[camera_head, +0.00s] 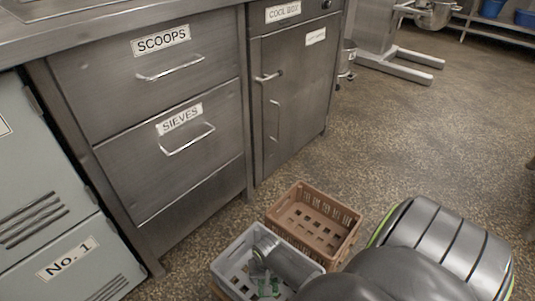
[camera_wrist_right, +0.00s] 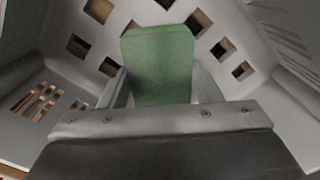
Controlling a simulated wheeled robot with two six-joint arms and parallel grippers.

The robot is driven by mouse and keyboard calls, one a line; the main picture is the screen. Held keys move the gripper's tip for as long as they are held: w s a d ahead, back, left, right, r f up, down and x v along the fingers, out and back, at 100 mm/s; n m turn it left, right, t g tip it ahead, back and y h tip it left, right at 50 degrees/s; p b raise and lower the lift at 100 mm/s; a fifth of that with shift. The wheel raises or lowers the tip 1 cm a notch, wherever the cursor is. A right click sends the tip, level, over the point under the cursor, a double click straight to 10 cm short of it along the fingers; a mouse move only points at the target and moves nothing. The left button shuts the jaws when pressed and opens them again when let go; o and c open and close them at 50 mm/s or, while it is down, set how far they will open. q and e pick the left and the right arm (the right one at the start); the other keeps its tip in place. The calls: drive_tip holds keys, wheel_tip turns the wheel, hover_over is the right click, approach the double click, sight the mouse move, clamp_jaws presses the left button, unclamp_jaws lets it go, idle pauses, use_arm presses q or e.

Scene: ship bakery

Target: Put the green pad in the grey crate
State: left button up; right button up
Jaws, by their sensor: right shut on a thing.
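The green pad (camera_wrist_right: 158,62) stands upright between the fingers of my right gripper (camera_wrist_right: 162,92), which is shut on it. The grey crate (camera_head: 229,247) stands on the floor at bottom centre in the head view. My right wrist reaches into it, and the pad is inside its walls. The wrist view shows the crate's slotted grey walls (camera_wrist_right: 25,122) around the pad. I cannot tell whether the pad touches the crate's bottom. My left gripper is not in view.
A brown crate (camera_head: 347,217) stands just behind the grey one, close to it. Steel drawers marked SCOOPS and SIEVES (camera_head: 165,160) and a cool box cabinet (camera_head: 300,90) stand behind. A pale No. 1 locker (camera_head: 60,235) is at the left.

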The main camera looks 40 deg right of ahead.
drive_tip(key=shift+f, duration=0.45)
drive_tip(key=shift+f, duration=0.15)
drive_tip(key=o, duration=0.9)
drive_tip(key=shift+o, duration=0.2)
